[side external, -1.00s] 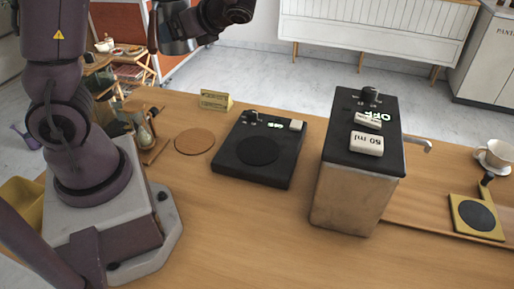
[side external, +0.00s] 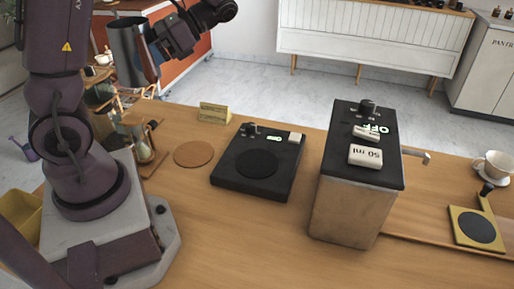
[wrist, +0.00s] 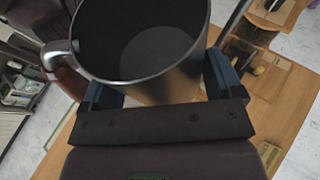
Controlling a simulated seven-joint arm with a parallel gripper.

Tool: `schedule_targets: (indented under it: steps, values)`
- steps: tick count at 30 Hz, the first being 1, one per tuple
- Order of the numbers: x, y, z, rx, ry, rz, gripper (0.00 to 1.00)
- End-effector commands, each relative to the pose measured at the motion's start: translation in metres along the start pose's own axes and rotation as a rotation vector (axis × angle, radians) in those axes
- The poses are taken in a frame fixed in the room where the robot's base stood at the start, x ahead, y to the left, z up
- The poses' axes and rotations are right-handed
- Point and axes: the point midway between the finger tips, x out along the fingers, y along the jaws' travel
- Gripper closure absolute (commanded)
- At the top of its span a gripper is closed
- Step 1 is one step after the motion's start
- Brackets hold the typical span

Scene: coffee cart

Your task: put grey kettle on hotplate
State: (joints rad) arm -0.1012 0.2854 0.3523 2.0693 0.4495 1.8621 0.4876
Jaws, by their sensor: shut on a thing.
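The grey kettle (side external: 134,52) is an open-topped metal vessel, held high in the air at the upper left of the side view, above and behind the table's left part. In the wrist view the kettle (wrist: 150,75) fills the upper middle, its handle at the left and its inside looking empty. My gripper (wrist: 160,95) is shut on the kettle, with a finger on each side of it. The hotplate (side external: 258,163) is a flat black unit with a round plate and a display, on the table right of and below the kettle. Nothing stands on it.
A round cork mat (side external: 194,154) lies left of the hotplate, with a small yellow sign (side external: 214,112) behind it. A tall dispenser box (side external: 357,172) with a black top stands to the right. An hourglass-like item (side external: 143,143) is near my base. The front table is clear.

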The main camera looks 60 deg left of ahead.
Motion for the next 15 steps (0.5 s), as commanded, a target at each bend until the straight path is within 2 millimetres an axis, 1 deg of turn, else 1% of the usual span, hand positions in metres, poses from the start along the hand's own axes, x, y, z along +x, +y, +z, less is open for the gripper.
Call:
schedule_targets:
  steps: [1,3,7,11,15]
  values:
    - [0.006,0.009,-0.002,-0.050,0.001,0.127,0.53]
    - [0.010,0.023,-0.005,-0.124,0.009,0.304,0.53]
    - [0.009,0.048,-0.008,-0.257,0.025,0.630,0.53]
    - [0.000,0.070,-0.008,-0.390,0.043,0.959,0.53]
    - [-0.019,0.089,-0.003,-0.530,0.062,1.312,0.53]
